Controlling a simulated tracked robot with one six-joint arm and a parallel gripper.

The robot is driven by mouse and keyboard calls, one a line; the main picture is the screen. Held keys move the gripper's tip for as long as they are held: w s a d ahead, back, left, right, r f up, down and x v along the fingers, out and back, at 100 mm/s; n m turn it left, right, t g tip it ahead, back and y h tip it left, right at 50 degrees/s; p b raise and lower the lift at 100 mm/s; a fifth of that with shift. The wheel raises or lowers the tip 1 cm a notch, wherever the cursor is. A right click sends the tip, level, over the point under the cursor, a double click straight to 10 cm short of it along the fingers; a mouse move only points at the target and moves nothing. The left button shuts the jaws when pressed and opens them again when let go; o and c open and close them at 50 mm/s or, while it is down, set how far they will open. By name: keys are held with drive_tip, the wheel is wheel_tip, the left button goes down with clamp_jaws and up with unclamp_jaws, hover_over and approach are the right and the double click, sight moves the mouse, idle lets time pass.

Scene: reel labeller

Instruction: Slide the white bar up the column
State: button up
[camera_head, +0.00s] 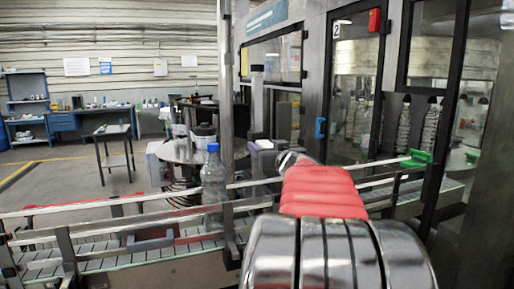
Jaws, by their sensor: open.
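My arm, chrome with a red ribbed section, reaches in from the bottom right. My gripper (287,158) is at its far end, small and foreshortened, open, right of the whitish piece. Its separate fingers are hard to make out, and I see nothing held. The arm hides part of the conveyor.
A conveyor (100,254) with metal guide rails crosses the front. A clear bottle with a blue cap (213,175) stands on it, close left of the column. A glazed machine cabinet (360,85) fills the right. Open floor lies left.

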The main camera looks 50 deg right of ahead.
drive_tip(key=shift+c, duration=0.5)
clamp_jaws()
